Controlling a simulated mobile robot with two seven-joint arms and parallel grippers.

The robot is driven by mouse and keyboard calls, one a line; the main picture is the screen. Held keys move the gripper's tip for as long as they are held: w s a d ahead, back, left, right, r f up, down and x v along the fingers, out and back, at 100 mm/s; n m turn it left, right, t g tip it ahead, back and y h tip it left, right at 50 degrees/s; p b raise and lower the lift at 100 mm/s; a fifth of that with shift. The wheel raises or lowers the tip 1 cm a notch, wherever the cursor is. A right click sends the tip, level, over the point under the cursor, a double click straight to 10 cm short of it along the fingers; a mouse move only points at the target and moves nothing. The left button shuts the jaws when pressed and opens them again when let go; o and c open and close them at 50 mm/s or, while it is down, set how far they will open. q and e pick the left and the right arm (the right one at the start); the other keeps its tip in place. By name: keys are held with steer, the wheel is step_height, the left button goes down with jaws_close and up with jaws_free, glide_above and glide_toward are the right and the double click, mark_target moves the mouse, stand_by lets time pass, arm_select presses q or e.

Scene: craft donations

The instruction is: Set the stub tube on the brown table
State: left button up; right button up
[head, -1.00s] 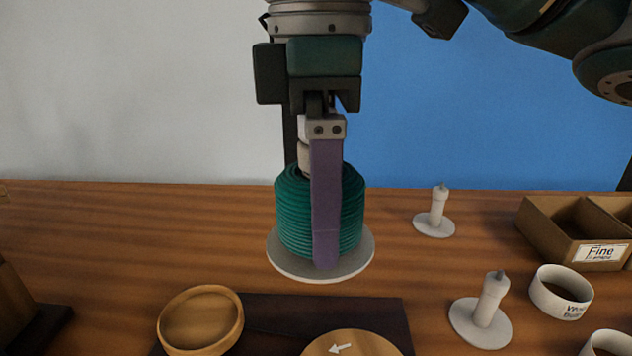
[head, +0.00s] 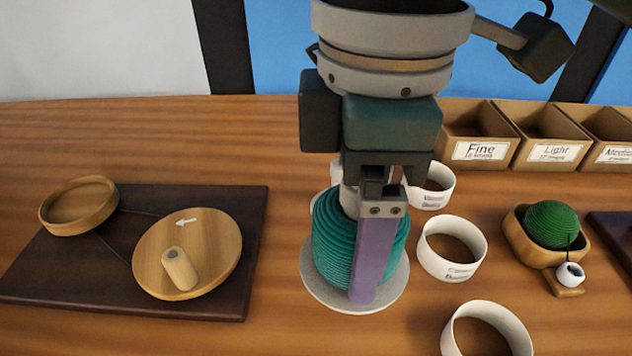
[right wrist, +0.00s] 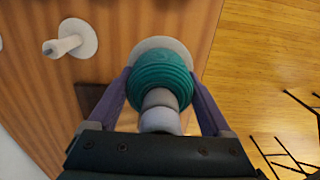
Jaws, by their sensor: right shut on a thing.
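My right gripper (head: 367,285), with purple fingers, is shut on a teal yarn-wound tube (head: 330,235) with a pale round flange at its bottom. It is upright; how high its flange is above the brown wooden table (head: 165,145) is hard to tell. In the right wrist view the teal tube (right wrist: 160,80) sits between both fingers, its pale top toward me. I cannot tell for certain which thing is the stub tube; a short pale peg (head: 180,268) also stands on a wooden disc (head: 215,225). My left gripper is not in view.
A dark board (head: 225,305) bears the disc and a wooden dish (head: 80,205). White labelled rings (head: 452,250) stand to the right, with a green yarn ball (head: 550,224) in a wooden holder. Labelled boxes (head: 480,150) line the back. A bare white spindle (right wrist: 65,45) shows in the wrist view.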

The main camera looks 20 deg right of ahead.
step_height(320, 180, down, 9)
steer(key=shift+f+b, duration=0.1)
steer(key=shift+b, duration=1)
step_height(320, 180, down, 4)
steer(key=shift+f+b, duration=0.2)
steer(key=shift+b, duration=0.55)
steer(key=shift+r, duration=0.1)
steer(key=o, duration=0.9)
steer(key=shift+o, duration=1.2)
